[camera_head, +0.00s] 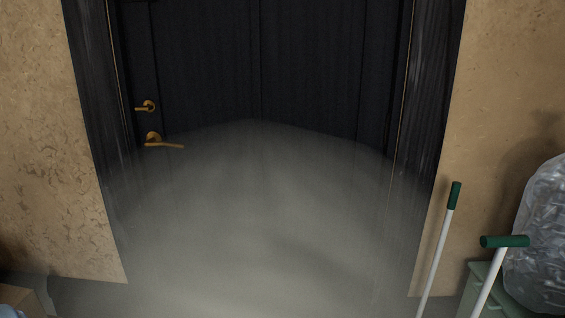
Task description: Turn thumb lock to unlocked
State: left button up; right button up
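A dark door (200,60) stands ahead in a black frame, set in a clay-coloured wall. A small brass thumb lock (148,106) is on the door's left side, with its turn piece lying roughly level and pointing left. Just below it is a brass lever handle (155,140), its lever level and pointing right. Whether the lock is set to locked or unlocked cannot be told from here. Neither of my grippers is in view.
Two white poles with green grips (454,196) (505,241) stand at the lower right. Beside them a greyish plastic bag (543,240) rests by a green bin (480,270). A cardboard box (18,299) is at the lower left corner. A grey haze or sheen covers the lower door.

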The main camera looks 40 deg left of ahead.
aim_at(147, 107)
jog(key=i+l+u, duration=0.1)
jog(key=u, duration=1.4)
jog(key=k+l+u, duration=0.1)
jog(key=l, duration=0.45)
